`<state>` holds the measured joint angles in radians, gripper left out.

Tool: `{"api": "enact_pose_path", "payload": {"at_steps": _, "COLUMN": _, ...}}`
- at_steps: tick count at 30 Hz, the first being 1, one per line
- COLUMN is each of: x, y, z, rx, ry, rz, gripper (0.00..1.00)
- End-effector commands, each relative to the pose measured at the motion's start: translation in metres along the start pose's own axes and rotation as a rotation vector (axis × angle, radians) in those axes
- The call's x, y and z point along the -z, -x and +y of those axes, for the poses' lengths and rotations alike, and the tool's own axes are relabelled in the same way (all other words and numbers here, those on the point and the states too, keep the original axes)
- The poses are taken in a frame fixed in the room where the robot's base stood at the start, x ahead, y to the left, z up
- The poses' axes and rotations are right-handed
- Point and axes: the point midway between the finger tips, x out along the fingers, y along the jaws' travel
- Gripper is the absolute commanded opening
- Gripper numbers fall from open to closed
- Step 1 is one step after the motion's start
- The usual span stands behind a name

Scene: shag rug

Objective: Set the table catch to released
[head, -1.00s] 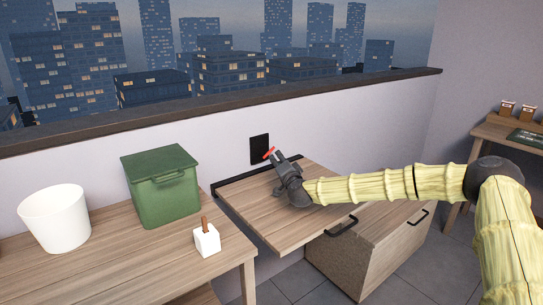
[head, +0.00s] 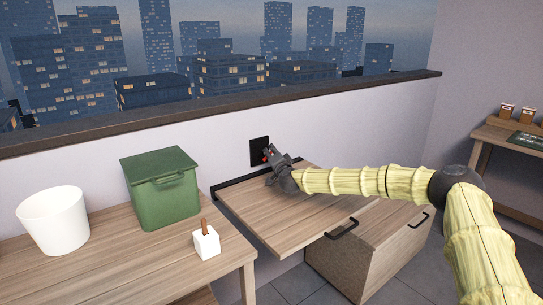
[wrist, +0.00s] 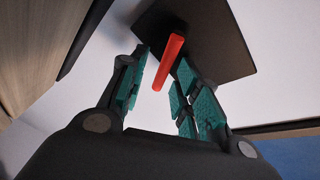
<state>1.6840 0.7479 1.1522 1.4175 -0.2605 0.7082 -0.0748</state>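The table catch is a dark plate (head: 257,151) on the wall above the hinged wooden table leaf (head: 300,212), with a red lever at its front. In the wrist view the red lever (wrist: 169,62) sticks out from the dark plate (wrist: 215,35). My gripper (head: 272,154) is at the catch. In the wrist view my gripper (wrist: 160,88) is open, with teal-padded fingers on either side of the lever's end. I see a gap between the lever and the pads. The gripper hides part of the plate and lever in the head view.
A wooden table at left holds a white bin (head: 54,220), a green lidded box (head: 160,188) and a white block with a brown stick (head: 206,242). A wooden cabinet (head: 345,262) stands beneath the leaf. A dark ledge (head: 220,105) runs above the wall.

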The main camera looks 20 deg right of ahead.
Motion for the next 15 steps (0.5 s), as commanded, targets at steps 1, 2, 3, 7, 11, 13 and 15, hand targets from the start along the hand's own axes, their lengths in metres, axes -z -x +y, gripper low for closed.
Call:
{"api": "enact_pose_path", "payload": {"at_steps": 1, "x": 0.0000, "y": 0.0001, "z": 0.0000, "rx": 0.000, "ry": 0.000, "rz": 0.000, "gripper": 0.32}}
{"api": "enact_pose_path", "payload": {"at_steps": 2, "x": 0.0000, "y": 0.0001, "z": 0.0000, "rx": 0.000, "ry": 0.000, "rz": 0.000, "gripper": 0.32}}
{"api": "enact_pose_path", "payload": {"at_steps": 3, "x": 0.0000, "y": 0.0001, "z": 0.0000, "rx": 0.000, "ry": 0.000, "rz": 0.000, "gripper": 0.25}}
{"api": "enact_pose_path", "payload": {"at_steps": 7, "x": 0.0001, "y": 0.0002, "z": 0.0001, "rx": 0.000, "ry": 0.000, "rz": 0.000, "gripper": 0.01}}
{"api": "enact_pose_path", "payload": {"at_steps": 11, "x": 0.0003, "y": 0.0003, "z": 0.0003, "rx": 0.000, "ry": 0.000, "rz": 0.000, "gripper": 0.00}}
{"api": "enact_pose_path", "payload": {"at_steps": 13, "x": 0.0004, "y": 0.0003, "z": 0.0004, "rx": -0.001, "ry": -0.003, "rz": 0.000, "gripper": 0.00}}
{"api": "enact_pose_path", "payload": {"at_steps": 15, "x": 0.0006, "y": 0.0001, "z": 0.0009, "rx": -0.006, "ry": -0.020, "rz": -0.004, "gripper": 0.00}}
